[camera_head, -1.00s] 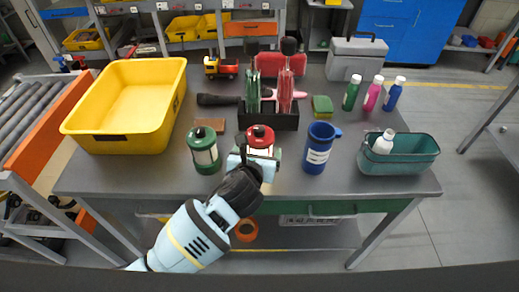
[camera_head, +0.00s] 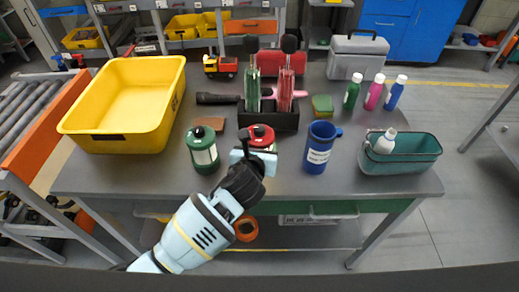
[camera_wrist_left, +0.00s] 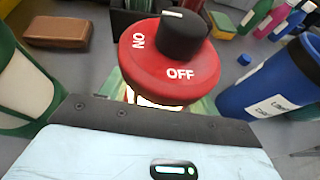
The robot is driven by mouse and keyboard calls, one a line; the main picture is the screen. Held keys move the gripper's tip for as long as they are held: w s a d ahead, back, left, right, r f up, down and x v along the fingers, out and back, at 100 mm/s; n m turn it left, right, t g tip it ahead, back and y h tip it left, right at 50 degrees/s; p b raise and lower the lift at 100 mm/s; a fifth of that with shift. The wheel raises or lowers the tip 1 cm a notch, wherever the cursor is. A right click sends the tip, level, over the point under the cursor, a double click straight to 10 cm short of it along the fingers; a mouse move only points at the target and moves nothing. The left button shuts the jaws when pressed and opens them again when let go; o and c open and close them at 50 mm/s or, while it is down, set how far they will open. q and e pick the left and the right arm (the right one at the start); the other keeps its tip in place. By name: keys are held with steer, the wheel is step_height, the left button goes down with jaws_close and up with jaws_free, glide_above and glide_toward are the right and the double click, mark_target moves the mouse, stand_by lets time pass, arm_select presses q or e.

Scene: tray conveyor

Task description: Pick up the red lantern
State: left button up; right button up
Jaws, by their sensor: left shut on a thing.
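The red lantern (camera_head: 261,136) stands near the front middle of the table. Its red top with a black knob and ON/OFF marks (camera_wrist_left: 168,62) fills the middle of the left wrist view. My left gripper (camera_head: 254,160) is at its near side, shut on the lantern below the top. The light-blue gripper body covers most of the lower lantern, so I cannot tell whether its base touches the table. My right gripper is not in view.
A green lantern (camera_head: 204,152) stands close on the left and a blue mug (camera_head: 319,150) close on the right. A black bottle holder (camera_head: 270,119) is just behind. A yellow bin (camera_head: 128,105) sits at left, a teal bin (camera_head: 400,160) at right.

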mark_target(259, 139)
arm_select(q)
steer(key=shift+r, duration=0.1)
steer(key=shift+r, duration=0.55)
steer(key=r, duration=0.2)
steer(key=shift+s+r+p, duration=0.3)
steer(key=shift+s+p, duration=0.05)
steer(key=s+r, duration=0.1)
steer(key=s, duration=1.4)
steer(key=shift+s, duration=0.15)
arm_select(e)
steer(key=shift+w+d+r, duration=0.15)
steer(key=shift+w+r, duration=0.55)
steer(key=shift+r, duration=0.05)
arm_select(q)
steer(key=w, duration=0.5)
steer(key=w+f, duration=0.1)
steer(key=w, duration=1)
steer(key=shift+f, duration=0.4)
steer(key=shift+f, duration=0.1)
steer(key=shift+f, duration=1)
